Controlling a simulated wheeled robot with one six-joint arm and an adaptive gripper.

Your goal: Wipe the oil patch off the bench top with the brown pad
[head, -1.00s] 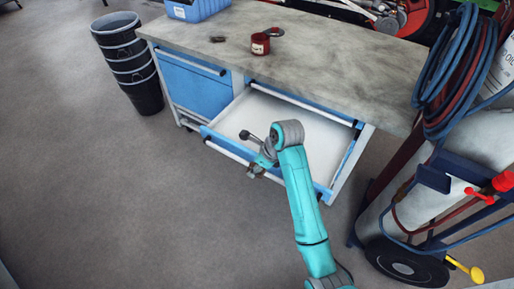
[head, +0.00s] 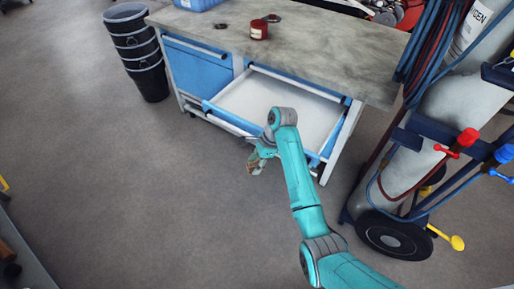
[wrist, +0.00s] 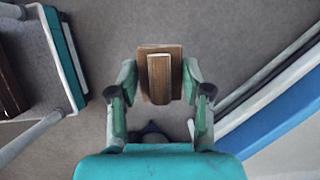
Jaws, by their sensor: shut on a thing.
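The open drawer (head: 275,105) juts out below the bench. Stacked black buckets (head: 137,55) stand left; a gas-cylinder trolley (head: 392,235) stands right. The floor in front is clear.

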